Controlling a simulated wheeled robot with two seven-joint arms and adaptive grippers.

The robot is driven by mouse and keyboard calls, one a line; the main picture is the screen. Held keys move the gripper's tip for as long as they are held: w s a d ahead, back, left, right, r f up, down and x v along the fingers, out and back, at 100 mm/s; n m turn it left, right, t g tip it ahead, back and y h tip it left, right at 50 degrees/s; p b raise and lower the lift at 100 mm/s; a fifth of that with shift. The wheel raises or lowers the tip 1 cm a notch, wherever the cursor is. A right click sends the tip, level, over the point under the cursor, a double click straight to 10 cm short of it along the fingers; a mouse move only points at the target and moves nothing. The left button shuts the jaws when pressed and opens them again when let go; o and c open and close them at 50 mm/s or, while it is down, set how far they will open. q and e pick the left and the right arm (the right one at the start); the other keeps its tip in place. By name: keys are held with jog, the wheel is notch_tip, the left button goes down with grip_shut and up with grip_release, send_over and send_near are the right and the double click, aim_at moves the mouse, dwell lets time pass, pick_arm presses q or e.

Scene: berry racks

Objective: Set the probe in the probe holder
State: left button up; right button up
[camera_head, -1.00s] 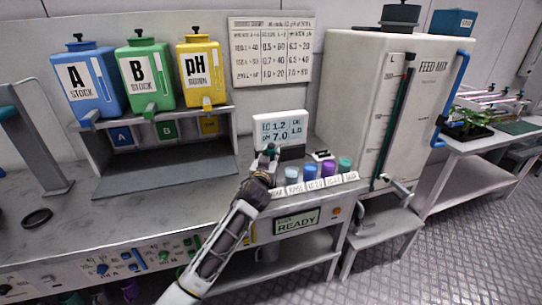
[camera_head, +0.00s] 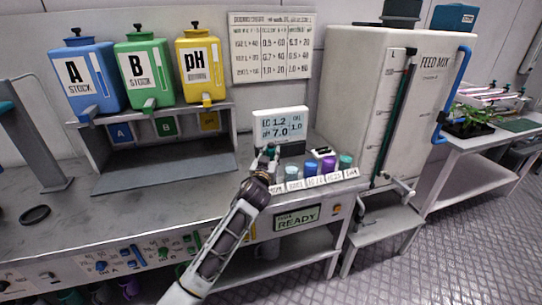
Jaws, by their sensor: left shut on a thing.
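My left gripper (camera_head: 268,163) is over the front of the bench, just below the white meter (camera_head: 281,124) that reads EC 1.2 and pH 7.0. It is shut on a small dark thing with a teal top, taken to be the probe (camera_head: 270,151), held about upright. The lower end of the probe is hidden by my gripper. To its right stands a row of cups with labels in front, among them a blue cup (camera_head: 311,171). I cannot tell which part is the probe holder; a small white block with a dark top (camera_head: 323,153) lies behind the cups. My right gripper is not in view.
Blue (camera_head: 90,80), green (camera_head: 146,75) and yellow (camera_head: 200,70) stock bottles stand on a shelf at the left. A large feed mix tank (camera_head: 365,100) stands at the right. A dark ring (camera_head: 35,215) lies on the bench, whose left middle is clear.

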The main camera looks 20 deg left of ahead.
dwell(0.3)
pick_arm(q)
jog(key=shift+f, duration=0.25)
dwell(0.4)
jog(key=o, duration=1.1)
jog(key=shift+s, duration=0.15)
jog(key=s, duration=1.1)
jog(key=shift+s+d, duration=0.35)
jog(key=shift+d, duration=0.1)
dwell(0.6)
notch_tip(320, 180, up, 9)
jog(key=p, duration=0.8)
jog(key=shift+p, duration=0.4)
jog(key=shift+r+p, duration=0.4)
jog(key=shift+r, duration=0.1)
